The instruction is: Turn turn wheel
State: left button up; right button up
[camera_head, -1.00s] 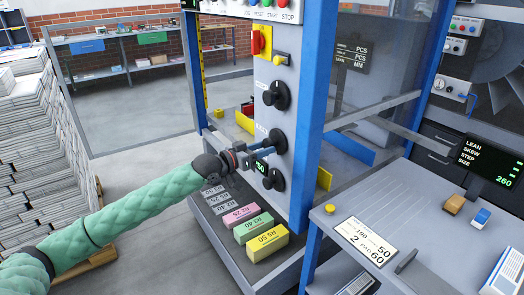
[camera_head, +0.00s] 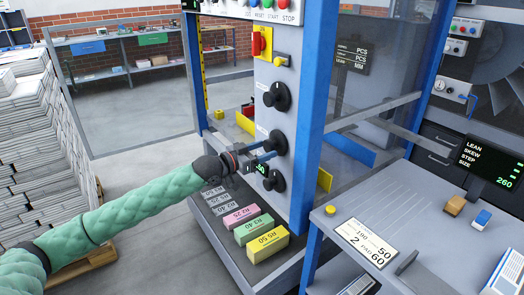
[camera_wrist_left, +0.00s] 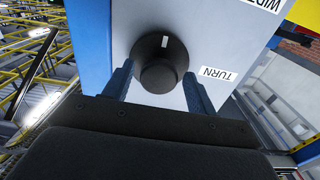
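The turn wheel is a black round knob with a white mark. In the head view it appears to be the middle knob (camera_head: 276,142) on the grey panel. In the left wrist view the knob (camera_wrist_left: 152,75) sits beside a white label reading TURN. My left gripper (camera_head: 268,151) reaches the panel from the left. In the left wrist view its two blue-grey fingers (camera_wrist_left: 160,86) are apart, one on each side of the knob's lower part. They look open, and I cannot tell whether they touch it. My right gripper is not in view.
Similar black knobs sit above (camera_head: 277,96) and below (camera_head: 275,180). A small green display (camera_head: 262,168) is partly hidden by my gripper. Pink, green and yellow blocks (camera_head: 268,244) lie on the ledge below. A blue post (camera_head: 312,120) stands right of the panel.

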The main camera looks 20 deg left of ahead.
pick_arm(q)
jog(key=shift+o, duration=0.3)
jog(key=shift+s+a, duration=0.2)
jog(key=b+v, duration=0.1)
jog(key=v, duration=0.6)
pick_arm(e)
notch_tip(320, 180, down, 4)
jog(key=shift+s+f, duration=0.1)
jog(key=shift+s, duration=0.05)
pick_arm(q)
jog(key=shift+s+a, duration=0.1)
